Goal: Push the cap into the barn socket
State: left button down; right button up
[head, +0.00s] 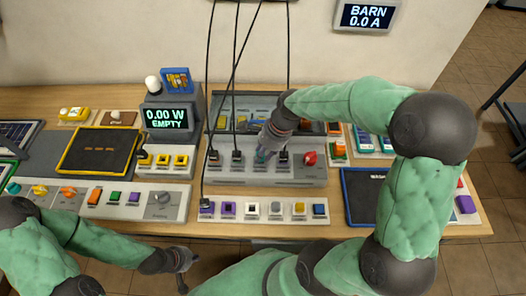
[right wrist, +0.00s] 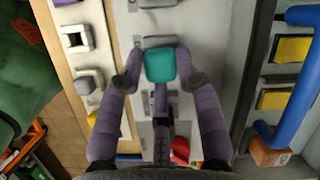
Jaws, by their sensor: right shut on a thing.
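A teal cap (right wrist: 160,65) sits between the fingertips of my right gripper (right wrist: 160,78), which is shut on it. In the head view a little of the teal cap (head: 263,155) shows under my right gripper (head: 266,148), over the pale grey socket panel (head: 250,176). The barn socket's label cannot be read, and the gripper hides that part of the panel. I cannot tell whether the cap touches a socket. A wall display (head: 366,16) reads BARN 0.0 A. My left gripper (head: 182,268) hangs low in front of the bench, away from the panel; its jaw opening is unclear.
Black cables hang to plugs (head: 213,157) on the panel, close left of my right gripper. A red knob (head: 309,158) stands close right. A front strip (head: 264,209) holds several coloured blocks. A meter (head: 167,118) reads 0.00 W EMPTY.

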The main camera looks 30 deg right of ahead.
jog(key=shift+f+b, duration=0.35)
jog(key=shift+f, duration=0.3)
dwell(0.4)
jog(key=o, duration=0.6)
jog(key=shift+r, duration=0.1)
jog(key=p+v, duration=0.9)
jog(key=v, duration=0.2)
dwell(0.5)
dwell(0.4)
